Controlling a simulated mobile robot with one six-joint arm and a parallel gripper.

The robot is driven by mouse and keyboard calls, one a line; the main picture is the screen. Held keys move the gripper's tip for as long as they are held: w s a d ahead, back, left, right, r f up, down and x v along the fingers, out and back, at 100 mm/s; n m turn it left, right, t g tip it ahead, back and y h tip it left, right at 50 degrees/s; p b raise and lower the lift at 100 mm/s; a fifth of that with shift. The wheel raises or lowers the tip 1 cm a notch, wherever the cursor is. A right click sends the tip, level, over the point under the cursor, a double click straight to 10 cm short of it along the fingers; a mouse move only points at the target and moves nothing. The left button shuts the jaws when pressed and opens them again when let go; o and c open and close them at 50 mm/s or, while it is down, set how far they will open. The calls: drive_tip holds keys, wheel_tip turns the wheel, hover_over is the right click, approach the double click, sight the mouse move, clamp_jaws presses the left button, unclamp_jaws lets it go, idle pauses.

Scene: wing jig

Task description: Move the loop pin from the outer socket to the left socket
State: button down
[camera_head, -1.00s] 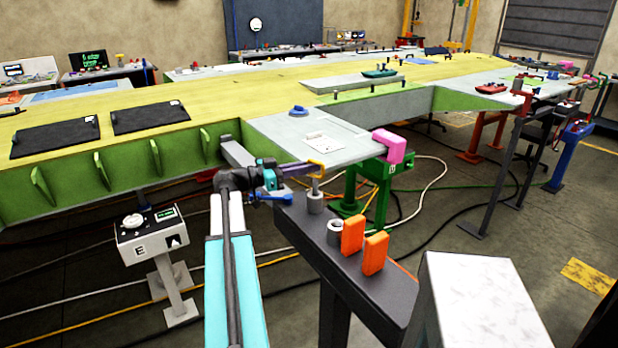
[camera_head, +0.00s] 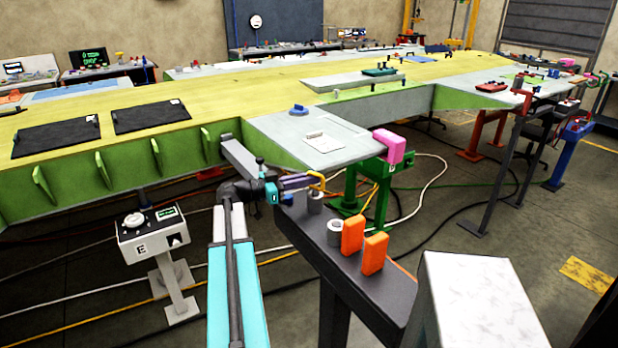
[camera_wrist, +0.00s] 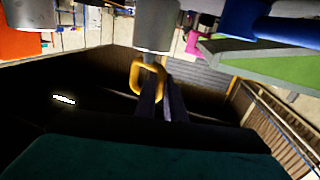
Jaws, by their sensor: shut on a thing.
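My gripper (camera_head: 304,182) is shut on the yellow loop of the loop pin (camera_head: 319,180). The loop sits just above the farther, left-hand grey socket (camera_head: 315,203) on the dark beam. In the wrist view, the yellow loop (camera_wrist: 134,76) is between my dark fingers, close to the rim of the grey socket (camera_wrist: 157,25). Only a short bit of shank shows between loop and socket; the lower shank is hidden, apparently inside the socket. A second, nearer grey socket (camera_head: 334,233) on the same beam holds no visible pin.
Two orange blocks (camera_head: 353,236) (camera_head: 374,253) stand on the beam (camera_head: 381,290) beside the nearer socket. The wing panel's grey edge and a pink block (camera_head: 388,146) on a green stand lie just behind. A white-topped box (camera_head: 478,300) is at the front right.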

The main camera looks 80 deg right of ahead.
drive_tip(key=shift+f+b, duration=0.45)
drive_tip(key=shift+b, duration=0.2)
drive_tip(key=c, duration=1.8)
unclamp_jaws()
drive_tip(key=shift+c, duration=0.2)
drive_tip(key=shift+r+p, duration=0.35)
drive_tip(key=shift+p, duration=0.15)
drive_tip(key=shift+r, duration=0.1)
drive_tip(key=shift+w+a, duration=0.1)
drive_tip(key=shift+w, duration=0.15)
drive_tip(key=b+v, duration=0.3)
drive_tip(key=v, duration=0.8)
drive_tip(key=shift+w+a+b, duration=0.2)
drive_tip(key=shift+w+b, duration=0.05)
drive_tip(key=shift+b, duration=0.15)
